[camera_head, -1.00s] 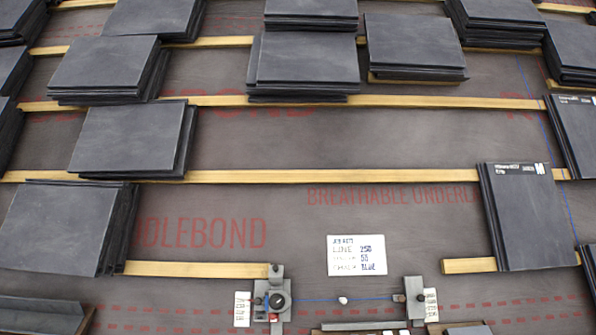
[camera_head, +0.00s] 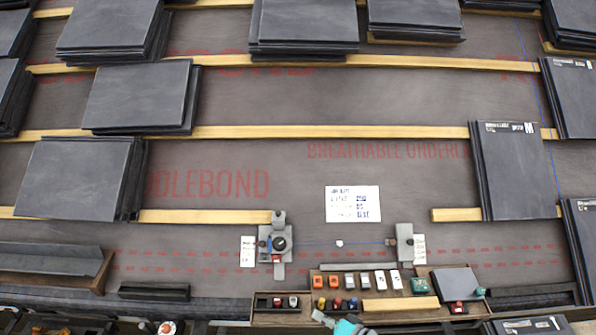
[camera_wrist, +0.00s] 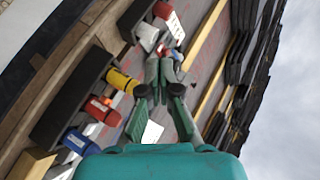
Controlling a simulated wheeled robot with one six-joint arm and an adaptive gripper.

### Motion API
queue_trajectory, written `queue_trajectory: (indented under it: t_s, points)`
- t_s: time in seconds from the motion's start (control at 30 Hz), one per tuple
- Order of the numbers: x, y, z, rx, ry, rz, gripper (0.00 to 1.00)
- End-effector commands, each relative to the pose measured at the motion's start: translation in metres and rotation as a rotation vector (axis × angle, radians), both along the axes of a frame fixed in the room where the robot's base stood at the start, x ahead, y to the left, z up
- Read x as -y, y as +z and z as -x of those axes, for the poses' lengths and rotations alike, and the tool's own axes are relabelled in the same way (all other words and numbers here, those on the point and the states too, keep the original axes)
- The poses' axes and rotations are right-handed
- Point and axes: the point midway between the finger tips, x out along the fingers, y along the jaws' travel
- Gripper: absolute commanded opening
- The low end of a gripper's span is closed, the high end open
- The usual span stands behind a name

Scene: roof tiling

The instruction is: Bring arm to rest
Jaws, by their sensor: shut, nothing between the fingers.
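My gripper (camera_wrist: 160,70) shows in the wrist view with its teal body at the bottom and its grey-green fingers drawn together, with nothing held.
The tray holds several coloured blocks and a dark square piece (camera_head: 457,285). Above it stand a line gauge (camera_head: 278,245), a second bracket (camera_head: 405,243) and a white note card (camera_head: 352,204). Slate stacks (camera_head: 75,178) lie on wooden battens (camera_head: 300,132) over grey underlay, with bare underlay between them.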

Motion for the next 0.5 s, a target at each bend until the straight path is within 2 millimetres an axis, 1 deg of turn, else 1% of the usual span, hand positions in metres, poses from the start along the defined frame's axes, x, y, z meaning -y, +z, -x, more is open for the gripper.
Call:
queue_trajectory:
  t_s: [0.27,0.37,0.47,0.5]
  points:
    - [0.011,-0.020,0.041,-0.014,-0.075,0.100,0.00]
    - [0.017,-0.026,0.062,-0.016,-0.115,0.154,0.00]
    - [0.027,-0.032,0.091,-0.012,-0.163,0.226,0.00]
    - [0.032,-0.032,0.105,-0.010,-0.184,0.260,0.00]
